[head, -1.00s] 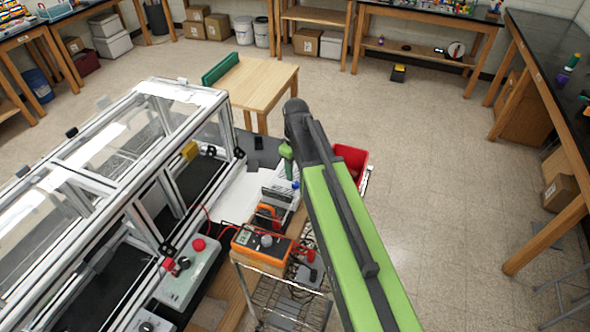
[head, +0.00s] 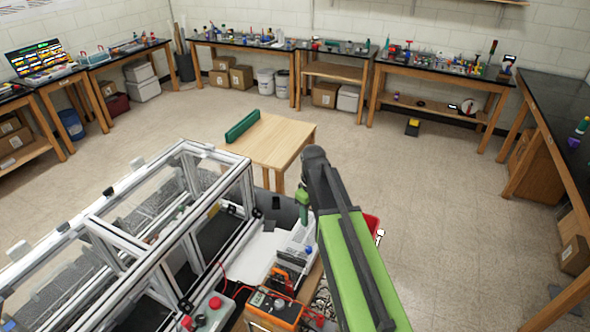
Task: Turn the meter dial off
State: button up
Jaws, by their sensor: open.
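The meter (head: 262,311) is an orange multimeter at the bottom edge of the head view, partly cut off by it. Its display faces up, and its round grey dial (head: 279,304) is too small here to read its setting. My green and dark grey arm rises from the bottom right and bends over at the top, to the right of and above the meter. A short green part of it points down beyond the bend. I cannot make out my gripper's fingers; nothing of my arm touches the meter.
A frame of metal extrusions with clear panels (head: 150,228) fills the left. A red button box (head: 212,310) and red leads lie beside the meter. A red bin (head: 371,226) is partly behind my arm. A wooden table (head: 280,140) stands beyond; the floor at right is open.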

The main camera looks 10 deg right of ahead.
aim_at(279, 304)
jog(key=u, duration=0.05)
jog(key=k, duration=1)
jog(key=z, duration=0.05)
